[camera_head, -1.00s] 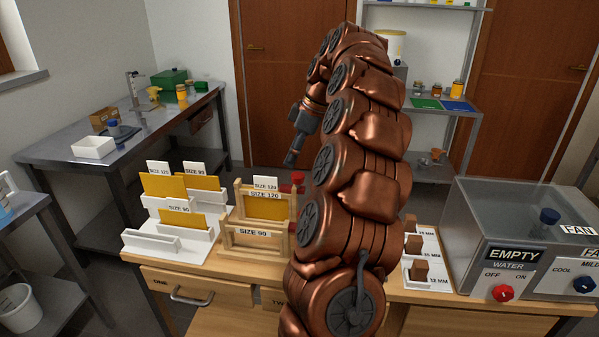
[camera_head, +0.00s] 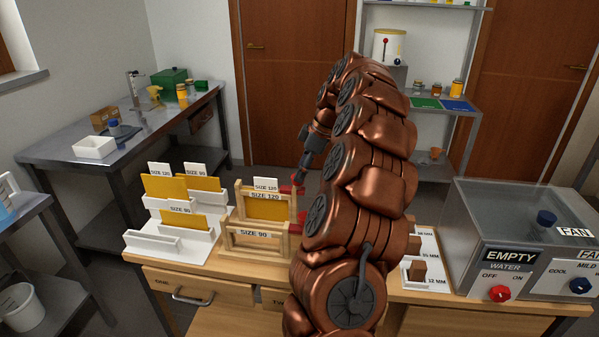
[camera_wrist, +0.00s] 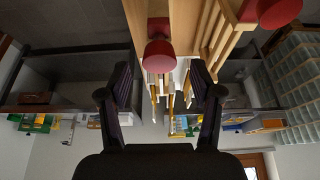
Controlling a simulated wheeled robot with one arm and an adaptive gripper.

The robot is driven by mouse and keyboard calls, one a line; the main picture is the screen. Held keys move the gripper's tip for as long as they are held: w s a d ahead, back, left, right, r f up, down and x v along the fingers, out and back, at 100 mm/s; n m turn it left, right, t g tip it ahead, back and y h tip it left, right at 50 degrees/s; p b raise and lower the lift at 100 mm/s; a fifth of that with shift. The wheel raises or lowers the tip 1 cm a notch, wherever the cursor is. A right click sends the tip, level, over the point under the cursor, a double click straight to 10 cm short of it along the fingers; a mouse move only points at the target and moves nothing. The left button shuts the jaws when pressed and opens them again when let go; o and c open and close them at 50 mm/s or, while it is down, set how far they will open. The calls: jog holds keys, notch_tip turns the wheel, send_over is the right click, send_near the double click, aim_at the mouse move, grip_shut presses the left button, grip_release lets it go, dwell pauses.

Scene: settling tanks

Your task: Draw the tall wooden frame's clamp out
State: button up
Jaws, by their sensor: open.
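The tall wooden frame (camera_head: 239,197), labelled SIZE 120, stands upright on the bench with a yellow panel in it. Its clamp (camera_head: 298,178) has a red knob at the frame's right side. My gripper (camera_head: 302,168) is beside that knob, pointing down, and my arm hides part of the area. In the wrist view my gripper (camera_wrist: 161,78) is open, its dark fingers apart. A red round knob (camera_wrist: 160,55) shows in line with the gap between them; I cannot tell whether they touch it. A second red knob (camera_wrist: 278,10) is at the upper right.
The shorter SIZE 90 frame (camera_head: 255,248) stands in front, with a red knob (camera_head: 303,217) at its right. A white rack (camera_head: 165,246) with yellow panels is to the left. A grey tank unit (camera_head: 500,225) is on the right, beyond small wooden blocks (camera_head: 417,271).

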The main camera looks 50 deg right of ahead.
jog(key=shift+x, duration=1.05)
jog(key=shift+c, duration=0.3)
grip_shut()
